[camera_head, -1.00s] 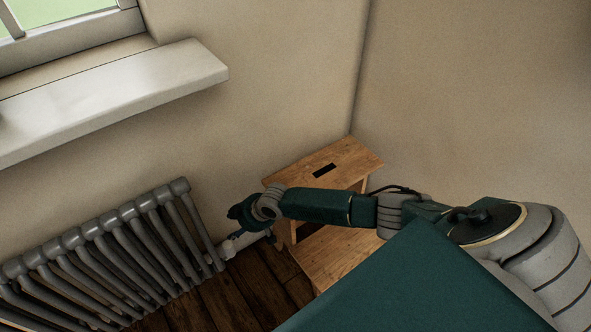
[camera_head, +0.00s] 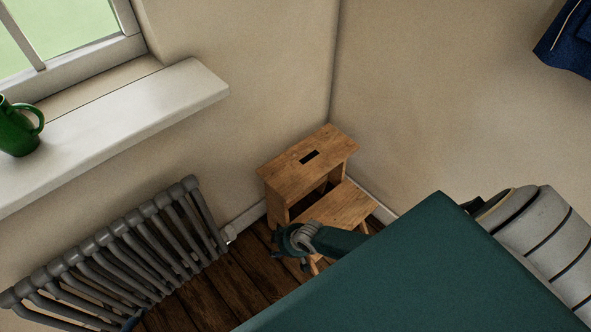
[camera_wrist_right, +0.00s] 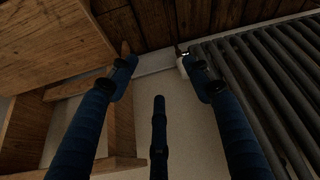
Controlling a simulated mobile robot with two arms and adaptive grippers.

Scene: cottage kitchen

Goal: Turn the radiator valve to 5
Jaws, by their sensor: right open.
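The grey ribbed radiator (camera_head: 120,245) stands under the window sill. Its small white valve (camera_head: 229,233) is at the radiator's right end, low by the wall; I cannot read its setting. My right gripper (camera_head: 288,255) is to the right of the valve and apart from it, in front of the wooden step stool. In the right wrist view its blue fingers (camera_wrist_right: 160,66) are spread, with nothing between them. The white valve (camera_wrist_right: 184,66) shows there partly hidden behind the right-hand finger, beside the radiator (camera_wrist_right: 262,85).
The wooden step stool (camera_head: 307,157) stands in the corner, close to my right gripper. Dark blue cloth (camera_head: 570,45) hangs at the upper right. Dark floorboards (camera_head: 215,290) are bare before the radiator.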

